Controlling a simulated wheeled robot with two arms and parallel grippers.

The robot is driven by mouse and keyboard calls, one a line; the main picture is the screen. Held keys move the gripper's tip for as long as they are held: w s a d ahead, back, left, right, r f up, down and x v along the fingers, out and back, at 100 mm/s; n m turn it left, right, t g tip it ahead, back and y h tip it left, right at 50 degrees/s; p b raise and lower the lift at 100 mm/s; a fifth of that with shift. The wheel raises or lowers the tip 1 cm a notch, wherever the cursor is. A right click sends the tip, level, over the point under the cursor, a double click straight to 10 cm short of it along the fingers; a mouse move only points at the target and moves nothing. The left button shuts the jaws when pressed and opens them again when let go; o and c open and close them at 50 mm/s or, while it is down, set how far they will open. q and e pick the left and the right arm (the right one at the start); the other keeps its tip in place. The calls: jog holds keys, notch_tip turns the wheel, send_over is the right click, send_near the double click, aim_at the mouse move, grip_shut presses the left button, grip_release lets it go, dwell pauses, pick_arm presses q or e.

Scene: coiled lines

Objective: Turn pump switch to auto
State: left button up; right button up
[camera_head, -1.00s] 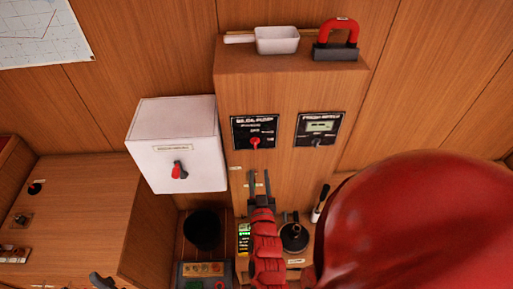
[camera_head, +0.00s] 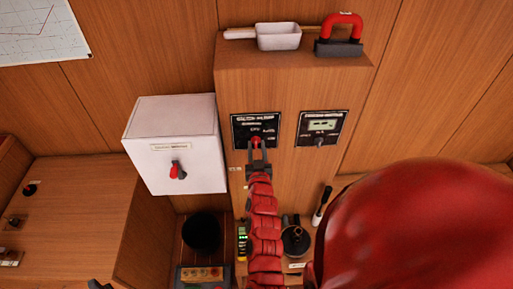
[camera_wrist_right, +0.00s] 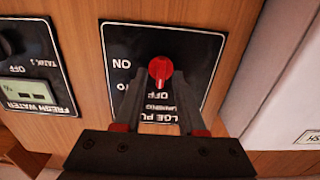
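The pump switch is a small red knob (camera_head: 256,141) on a black panel (camera_head: 240,130) on the wooden cabinet front. In the right wrist view the knob (camera_wrist_right: 160,70) appears with the panel upside down, near the words ON and OFF; part of the lettering is hidden by my fingers. My right gripper (camera_head: 257,148) is at the panel from below. In the wrist view its fingers (camera_wrist_right: 163,78) are apart, with tips close to the knob's two sides. I cannot tell whether they touch it. Where the knob points is unclear.
A fresh water panel (camera_head: 320,128) is to the right. A white box (camera_head: 150,135) with a red-and-black switch (camera_head: 177,170) stands out from the wall at the left. A white scoop (camera_head: 278,37) and a red-handled object (camera_head: 341,32) are on the cabinet top.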

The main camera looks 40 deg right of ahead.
grip_shut()
jog(key=shift+f+m+b, duration=0.25)
jog(key=shift+m+b, duration=0.25)
jog(key=shift+b, duration=0.5)
jog(key=shift+r+m+b, duration=0.15)
jog(key=shift+m+b, duration=3.65)
jog(key=shift+m, duration=0.1)
